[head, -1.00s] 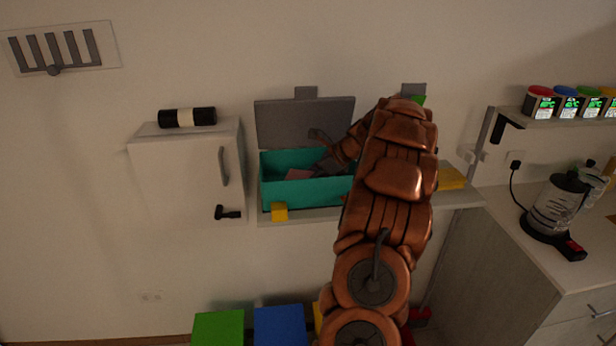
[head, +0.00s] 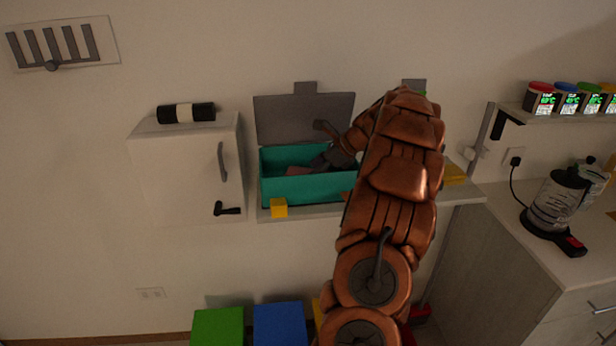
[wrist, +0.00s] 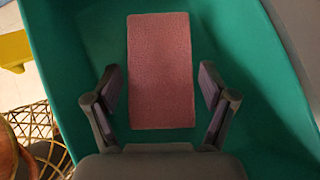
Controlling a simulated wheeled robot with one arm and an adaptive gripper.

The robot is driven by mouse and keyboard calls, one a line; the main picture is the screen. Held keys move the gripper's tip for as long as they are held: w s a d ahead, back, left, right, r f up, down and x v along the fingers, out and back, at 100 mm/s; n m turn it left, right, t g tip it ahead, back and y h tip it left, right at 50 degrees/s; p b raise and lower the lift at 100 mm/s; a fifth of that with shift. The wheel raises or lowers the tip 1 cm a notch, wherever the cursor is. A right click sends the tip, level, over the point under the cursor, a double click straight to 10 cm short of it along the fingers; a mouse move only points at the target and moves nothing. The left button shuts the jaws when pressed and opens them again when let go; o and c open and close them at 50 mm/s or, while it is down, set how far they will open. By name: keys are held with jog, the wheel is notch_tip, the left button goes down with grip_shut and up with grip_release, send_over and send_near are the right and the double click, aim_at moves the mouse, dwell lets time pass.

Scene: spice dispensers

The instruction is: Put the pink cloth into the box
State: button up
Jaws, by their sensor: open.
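The pink cloth (wrist: 160,70) lies flat inside the teal box, seen between and beyond my fingers in the wrist view. In the head view a small part of the cloth (head: 297,171) shows inside the box. The teal box (head: 306,190) stands on a shelf with its grey lid (head: 304,119) raised against the wall. Its green inside (wrist: 240,40) fills most of the wrist view. My gripper (wrist: 160,105) is open and empty, its two fingers apart on either side of the cloth's near end. In the head view my arm hides the box's right end.
A yellow cube (head: 279,208) sits at the shelf's front edge, by the box. A white cabinet (head: 180,175) stands to the left with a black roll (head: 187,112) on top. A wire basket (wrist: 35,125) is at the wrist view's lower left.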

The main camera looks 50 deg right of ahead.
jog(key=b+v, duration=0.2)
jog(key=v, duration=0.8)
